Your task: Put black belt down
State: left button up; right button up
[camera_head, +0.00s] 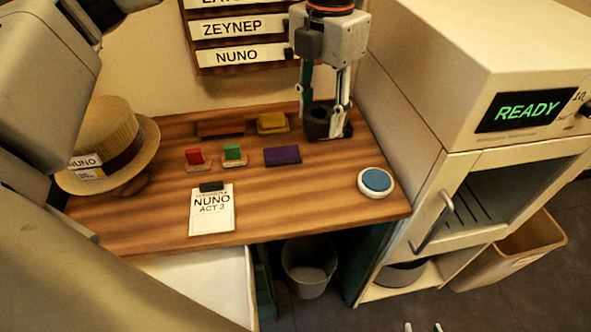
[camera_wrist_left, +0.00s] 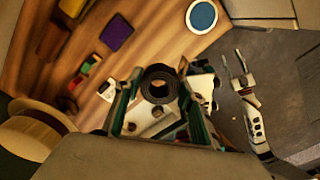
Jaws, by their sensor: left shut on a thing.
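The black belt, a dark rolled coil (camera_head: 318,128), hangs between the fingertips of my left gripper (camera_head: 327,116). In the left wrist view, the round belt coil (camera_wrist_left: 160,73) sits between both fingers of that gripper, with its open centre facing the camera. In the head view it overlaps the back right of the wooden table (camera_head: 330,190); its height above the wood is hard to tell. My right gripper (camera_head: 423,327) barely shows at the bottom edge of the head view; in the left wrist view (camera_wrist_left: 234,62) its fingers are apart and empty.
The table holds a straw hat (camera_head: 108,135), red (camera_head: 195,157) and green (camera_head: 232,152) pieces, a purple pad (camera_head: 282,156), a yellow block (camera_head: 272,122), a NUNO card (camera_head: 212,212) and a blue button (camera_head: 376,181). A cabinet reading READY (camera_head: 515,112) stands right.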

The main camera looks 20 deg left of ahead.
aim_at(314, 192)
pick_arm(q)
notch_tip(314, 192, down, 19)
jog(key=shift+r, duration=0.15)
dwell(0.4)
jog(key=shift+f+b, duration=0.2)
jog(key=shift+b, duration=0.1)
jog(key=o, duration=1.3)
jog(key=shift+o, duration=0.2)
notch_tip(314, 192, up, 12)
jog(key=shift+r, duration=0.2)
